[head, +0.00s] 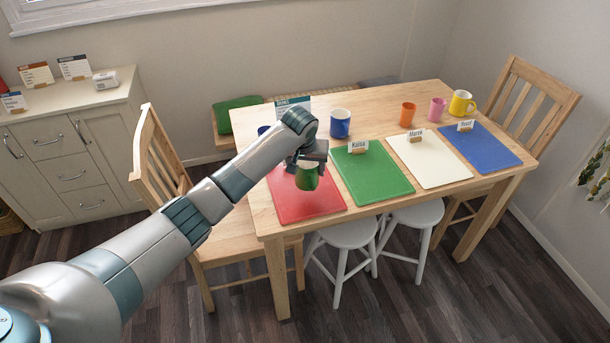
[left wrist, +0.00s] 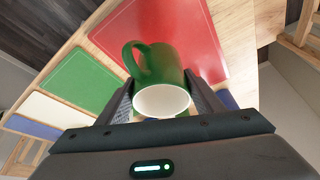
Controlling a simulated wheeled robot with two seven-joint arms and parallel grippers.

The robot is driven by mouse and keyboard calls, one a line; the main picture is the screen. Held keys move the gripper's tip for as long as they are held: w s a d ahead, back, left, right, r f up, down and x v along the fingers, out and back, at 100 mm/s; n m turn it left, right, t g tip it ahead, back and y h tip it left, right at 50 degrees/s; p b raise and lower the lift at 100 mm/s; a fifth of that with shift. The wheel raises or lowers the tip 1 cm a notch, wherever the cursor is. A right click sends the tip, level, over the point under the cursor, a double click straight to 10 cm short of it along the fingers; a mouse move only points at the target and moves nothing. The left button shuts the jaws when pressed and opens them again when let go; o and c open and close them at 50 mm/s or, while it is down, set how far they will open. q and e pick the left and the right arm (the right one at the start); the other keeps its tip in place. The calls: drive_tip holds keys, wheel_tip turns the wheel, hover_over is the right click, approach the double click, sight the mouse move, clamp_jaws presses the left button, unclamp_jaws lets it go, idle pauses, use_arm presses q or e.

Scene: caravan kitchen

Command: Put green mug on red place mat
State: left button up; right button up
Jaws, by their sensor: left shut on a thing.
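The green mug (head: 307,178) is held by my left gripper (head: 308,163) over the red place mat (head: 318,207) in the head view. In the left wrist view the mug (left wrist: 158,65) sits between the two fingers of my left gripper (left wrist: 160,98), its white inside facing the camera and its handle to the left. The red place mat (left wrist: 195,30) lies behind the mug there. I cannot tell how large the gap is between mug and mat. My right gripper is not in view.
Green (head: 372,175), cream (head: 430,160) and blue (head: 480,147) mats lie to the right with name cards. A blue mug (head: 340,124), orange cup (head: 407,114), pink mug (head: 437,109) and yellow mug (head: 462,103) stand along the far side of the table.

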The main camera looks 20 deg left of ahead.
sight(305, 178)
use_arm(q)
drive_tip(key=shift+a+f, duration=0.15)
drive_tip(key=shift+a, duration=0.15)
drive_tip(key=shift+f+p, duration=0.55)
drive_tip(key=shift+f, duration=1.45)
drive_tip(key=shift+f, duration=0.15)
drive_tip(key=o, duration=1.3)
